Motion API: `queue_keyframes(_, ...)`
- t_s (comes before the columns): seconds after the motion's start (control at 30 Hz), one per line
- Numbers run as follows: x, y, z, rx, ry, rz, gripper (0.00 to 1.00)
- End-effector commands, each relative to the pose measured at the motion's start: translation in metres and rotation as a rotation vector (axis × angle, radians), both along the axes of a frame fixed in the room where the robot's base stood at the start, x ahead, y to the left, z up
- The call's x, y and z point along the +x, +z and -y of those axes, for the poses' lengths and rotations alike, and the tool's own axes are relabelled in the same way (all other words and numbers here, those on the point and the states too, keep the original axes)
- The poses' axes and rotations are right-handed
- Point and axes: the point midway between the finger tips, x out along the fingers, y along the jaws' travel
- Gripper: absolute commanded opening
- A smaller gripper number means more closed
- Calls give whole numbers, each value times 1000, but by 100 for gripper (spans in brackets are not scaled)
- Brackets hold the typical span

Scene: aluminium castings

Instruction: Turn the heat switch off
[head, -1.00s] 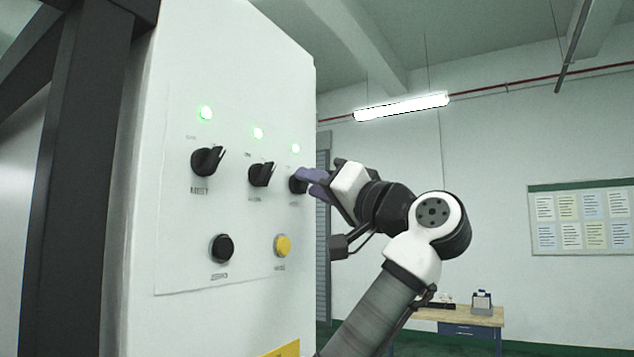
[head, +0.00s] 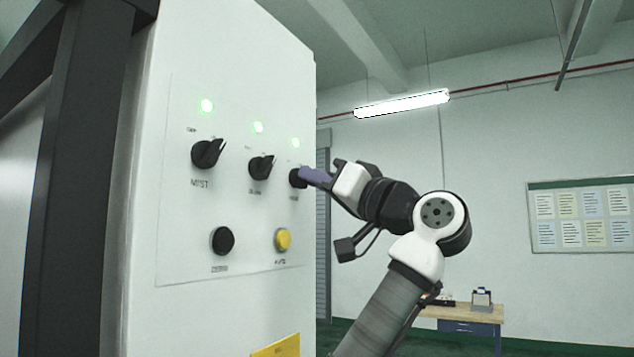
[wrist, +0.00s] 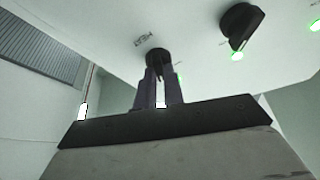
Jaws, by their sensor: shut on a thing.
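The white control panel (head: 180,255) carries three black rotary switches in a row.
Left of it are the middle switch (head: 261,167) and the left switch (head: 208,154), each under a lit green lamp. Below are a black button (head: 222,241) and a yellow button (head: 282,239). Free room lies right of the panel; a workbench (head: 470,315) stands far back.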

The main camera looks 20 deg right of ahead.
Motion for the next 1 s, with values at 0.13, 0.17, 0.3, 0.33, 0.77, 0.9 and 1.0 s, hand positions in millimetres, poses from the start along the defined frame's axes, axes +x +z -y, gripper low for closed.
queue_keyframes(0.13,1,-1,2,-103,-2,78,0)
queue_keyframes(0.17,1,-1,2,-126,-1,95,0)
queue_keyframes(0.3,2,0,3,-231,-1,178,0)
queue_keyframes(0.33,2,0,3,-254,-1,196,0)
queue_keyframes(0.77,2,1,4,-538,-1,419,0)
queue_keyframes(0.9,3,1,5,-601,-2,468,0)
queue_keyframes(1.0,3,1,5,-633,0,494,0)
